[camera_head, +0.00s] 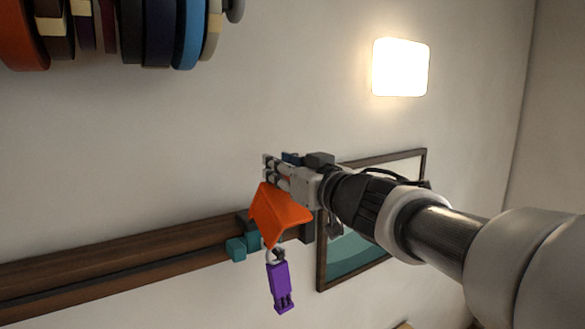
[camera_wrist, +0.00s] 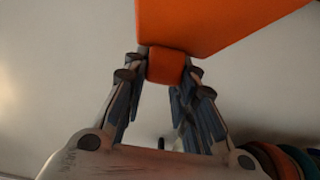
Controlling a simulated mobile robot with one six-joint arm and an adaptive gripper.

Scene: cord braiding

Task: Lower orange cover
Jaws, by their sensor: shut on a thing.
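The orange cover (camera_head: 279,216) is a bent, roof-like panel just below my gripper (camera_head: 268,170) in the head view. In the wrist view, the fingertips of my gripper (camera_wrist: 166,72) are closed on a small orange tab of the cover (camera_wrist: 215,22), whose broad panel spreads beyond them. A purple piece (camera_head: 280,285) hangs below the cover from a light ring. Teal blocks (camera_head: 240,247) sit at the end of the rail, partly behind the cover. Whether the cover touches them is unclear.
A dark wooden rail (camera_head: 120,258) runs along the wall at left. A framed picture (camera_head: 350,262) hangs behind my arm. A lit wall lamp (camera_head: 400,67) is at upper right. Coloured spools (camera_head: 150,35) hang at upper left. Wall space between them is clear.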

